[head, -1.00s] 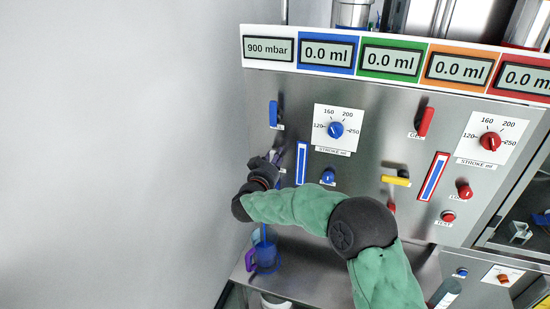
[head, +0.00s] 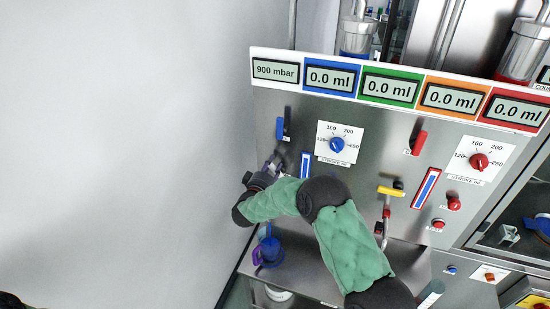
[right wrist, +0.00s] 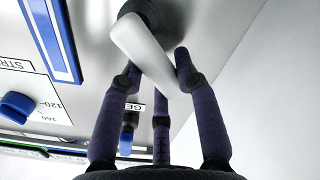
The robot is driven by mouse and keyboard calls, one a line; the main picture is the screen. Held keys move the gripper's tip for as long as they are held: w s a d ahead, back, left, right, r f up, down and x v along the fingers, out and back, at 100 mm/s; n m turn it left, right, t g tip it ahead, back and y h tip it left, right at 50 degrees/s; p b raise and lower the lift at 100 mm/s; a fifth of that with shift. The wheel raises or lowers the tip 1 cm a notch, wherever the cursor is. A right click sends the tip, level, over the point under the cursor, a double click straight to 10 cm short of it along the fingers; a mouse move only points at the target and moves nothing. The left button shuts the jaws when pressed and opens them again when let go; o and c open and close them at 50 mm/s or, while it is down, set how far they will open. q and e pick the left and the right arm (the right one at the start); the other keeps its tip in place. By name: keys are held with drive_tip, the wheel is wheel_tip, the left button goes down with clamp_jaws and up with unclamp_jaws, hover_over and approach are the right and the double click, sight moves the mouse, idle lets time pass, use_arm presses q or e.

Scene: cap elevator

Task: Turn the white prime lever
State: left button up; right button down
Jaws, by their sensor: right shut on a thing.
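The white prime lever (right wrist: 140,45) is a flat white bar on a dark round hub in the right wrist view, near the steel panel. My right gripper (right wrist: 155,75) has its dark purple fingers closed around the lever's free end. In the head view the right gripper (head: 275,163) is at the panel's left side, below a blue lever (head: 281,130) and left of a blue-framed gauge (head: 306,165).
The steel panel (head: 370,150) carries knobs, a red lever (head: 418,143) and a yellow lever (head: 391,191). A blue cup (head: 271,251) stands on the ledge (head: 310,270) below the gripper. A bare wall (head: 130,150) lies to the left.

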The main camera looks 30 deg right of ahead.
drive_tip(key=n+p, duration=0.2)
drive_tip(key=n, duration=0.1)
drive_tip(key=w+f+n+p, duration=0.1)
drive_tip(key=shift+a+f+n, duration=0.1)
drive_tip(key=shift+a+n, duration=0.2)
drive_tip(key=shift+a, duration=0.1)
drive_tip(key=shift+w+a+f+n+p, duration=0.1)
drive_tip(key=shift+f+n+p, duration=0.4)
drive_tip(key=shift+n, duration=0.6)
drive_tip(key=shift+w+a+f+n+p, duration=0.1)
drive_tip(key=shift+f+n+p, duration=0.35)
drive_tip(key=shift+n, duration=0.65)
drive_tip(key=c, duration=0.9)
unclamp_jaws()
drive_tip(key=v, duration=1.2)
